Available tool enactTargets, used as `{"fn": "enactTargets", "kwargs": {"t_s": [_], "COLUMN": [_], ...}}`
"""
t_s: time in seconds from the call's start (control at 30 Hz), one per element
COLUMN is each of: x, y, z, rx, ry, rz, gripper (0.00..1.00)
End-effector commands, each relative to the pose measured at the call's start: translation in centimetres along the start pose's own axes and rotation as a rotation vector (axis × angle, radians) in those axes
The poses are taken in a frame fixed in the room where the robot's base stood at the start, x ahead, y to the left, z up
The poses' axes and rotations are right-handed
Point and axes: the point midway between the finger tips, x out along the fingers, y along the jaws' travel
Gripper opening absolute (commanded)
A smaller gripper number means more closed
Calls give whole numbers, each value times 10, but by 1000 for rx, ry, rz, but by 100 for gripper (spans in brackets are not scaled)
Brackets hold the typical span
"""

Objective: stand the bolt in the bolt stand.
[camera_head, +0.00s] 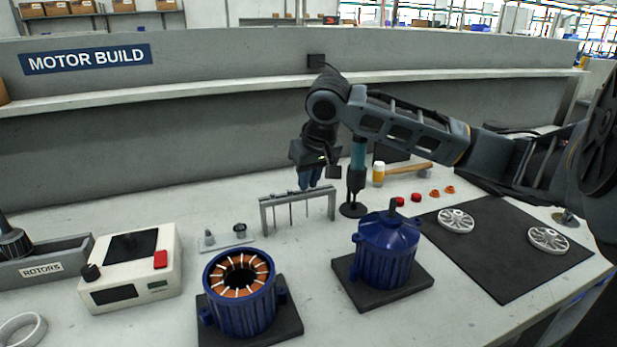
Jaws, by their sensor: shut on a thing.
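The grey bolt stand (264,220) is a low frame with a top bar and end legs, near the middle of the bench. Slim upright rods show below its bar. My gripper (310,183) points down with blue fingertips, just above and behind the right half of the stand's bar. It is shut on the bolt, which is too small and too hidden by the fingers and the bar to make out. I cannot tell whether the bolt touches the stand.
A blue motor housing (384,262) and an open stator with copper windings (240,300) stand in front. A dark round-based post (354,208) is close right of the stand. A small plate with fittings (226,244) lies left. A mallet (405,169) lies behind.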

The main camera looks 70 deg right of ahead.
Motion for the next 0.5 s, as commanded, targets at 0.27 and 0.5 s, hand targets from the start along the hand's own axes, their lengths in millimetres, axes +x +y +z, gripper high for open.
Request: {"fn": "enactTargets", "kwargs": {"t_s": [0.27,0.5], "x": [8,7], "y": [0,0], "z": [3,3], "rx": [1,0], "ry": [0,-1], "rz": [0,0], "gripper": [0,0]}}
